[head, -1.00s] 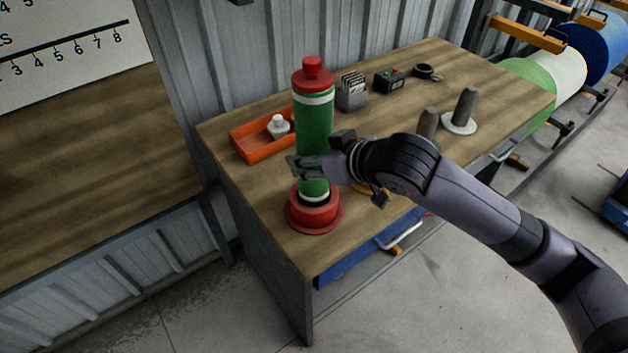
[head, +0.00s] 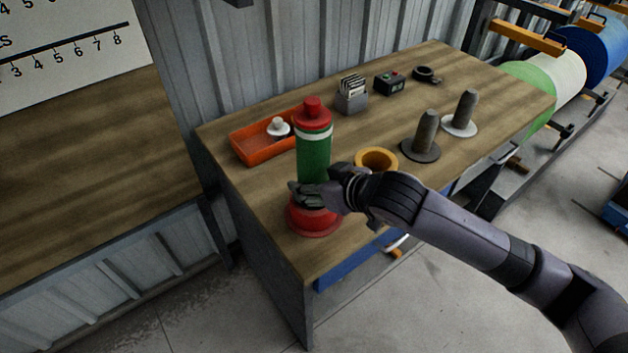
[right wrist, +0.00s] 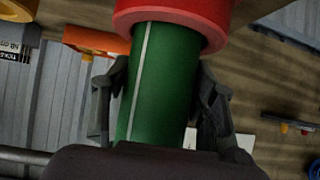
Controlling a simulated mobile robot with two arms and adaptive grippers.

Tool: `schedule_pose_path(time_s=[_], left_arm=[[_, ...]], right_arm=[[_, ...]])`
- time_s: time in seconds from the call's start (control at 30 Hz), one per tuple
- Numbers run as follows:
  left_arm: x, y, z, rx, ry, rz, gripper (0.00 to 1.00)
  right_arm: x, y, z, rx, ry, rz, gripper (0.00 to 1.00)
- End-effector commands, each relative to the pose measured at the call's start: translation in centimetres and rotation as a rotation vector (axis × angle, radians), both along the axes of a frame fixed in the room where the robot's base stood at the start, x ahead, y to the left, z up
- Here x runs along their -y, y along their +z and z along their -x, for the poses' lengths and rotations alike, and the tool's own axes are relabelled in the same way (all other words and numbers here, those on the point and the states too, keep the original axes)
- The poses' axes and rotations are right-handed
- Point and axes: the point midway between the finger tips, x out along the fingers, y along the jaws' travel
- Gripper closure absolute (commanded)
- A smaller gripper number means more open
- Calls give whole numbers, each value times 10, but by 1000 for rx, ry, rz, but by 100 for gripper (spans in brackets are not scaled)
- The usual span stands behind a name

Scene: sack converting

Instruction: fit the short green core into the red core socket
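My right gripper (head: 312,194) is around the lower part of the core, just above the socket. In the right wrist view, its two fingers lie along both sides of the green core (right wrist: 160,85). There the core meets the wider red socket (right wrist: 175,15); its end is hidden inside or behind the rim. My left gripper is not in view.
An orange tray (head: 246,150) with a white-topped item is behind the core. A yellow ring (head: 377,158), two grey pegs on round bases (head: 420,150), a card holder (head: 352,100) and a small box (head: 389,84) stand farther back and right.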

Motion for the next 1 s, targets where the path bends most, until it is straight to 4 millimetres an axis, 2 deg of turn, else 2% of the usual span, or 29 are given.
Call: schedule_pose_path(time_s=[0.23, 0.6, 0.77, 1.0], left_arm=[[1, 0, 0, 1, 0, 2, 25], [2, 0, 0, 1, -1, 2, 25], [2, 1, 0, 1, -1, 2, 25], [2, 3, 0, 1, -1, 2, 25]], right_arm=[[0, 0, 0, 0, 0, 0, 28], [1, 5, 0, 1, 1, 0, 28], [13, 17, 15, 1, 0, 1, 28], [41, 47, 48, 2, 0, 0, 28]])
